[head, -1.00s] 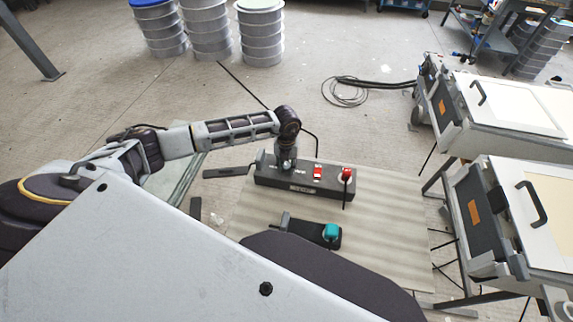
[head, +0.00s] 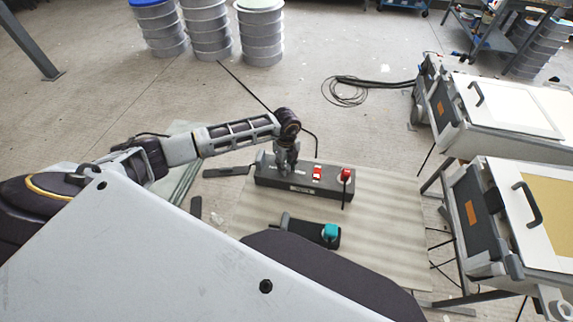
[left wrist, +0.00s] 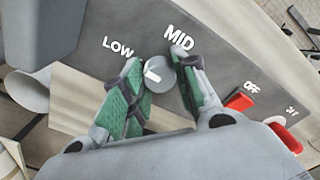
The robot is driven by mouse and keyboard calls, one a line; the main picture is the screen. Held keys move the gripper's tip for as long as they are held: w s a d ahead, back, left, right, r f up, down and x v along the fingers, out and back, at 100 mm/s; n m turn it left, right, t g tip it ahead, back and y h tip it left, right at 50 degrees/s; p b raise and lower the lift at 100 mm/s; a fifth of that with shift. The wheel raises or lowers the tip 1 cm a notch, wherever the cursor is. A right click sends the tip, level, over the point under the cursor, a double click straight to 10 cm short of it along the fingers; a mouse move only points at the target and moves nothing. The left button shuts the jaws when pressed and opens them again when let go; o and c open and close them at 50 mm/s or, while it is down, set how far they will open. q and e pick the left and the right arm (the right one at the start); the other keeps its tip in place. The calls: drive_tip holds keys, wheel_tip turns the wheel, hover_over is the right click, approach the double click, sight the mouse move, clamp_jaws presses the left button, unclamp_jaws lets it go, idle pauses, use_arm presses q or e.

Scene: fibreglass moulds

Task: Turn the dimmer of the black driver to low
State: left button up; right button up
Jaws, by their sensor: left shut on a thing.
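The black driver (head: 325,190) is a long dark box lying on the pale board, with a red rocker switch (head: 317,173) and a red knob (head: 347,175). My left gripper (head: 286,166) reaches down onto its left end. In the left wrist view the green-padded fingers of my left gripper (left wrist: 157,64) are shut on the grey round dimmer (left wrist: 160,85), one finger on each side. A white mark on the dimmer sits on its left side, toward the LOW label (left wrist: 118,48). The MID label (left wrist: 179,37) is beyond the dimmer. My right gripper is not in view.
A small black device with a teal knob (head: 331,231) lies nearer on the board (head: 390,220). Two panelled cases (head: 490,215) stand on the right. Metal drums (head: 207,30) stand at the back. A cable coil (head: 345,92) lies on open floor.

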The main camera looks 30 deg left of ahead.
use_arm(q)
drive_tip(key=shift+n, duration=0.5)
drive_tip(key=o, duration=1)
drive_tip(key=shift+o, duration=0.2)
wheel_tip(320, 180, up, 12)
idle(0.9)
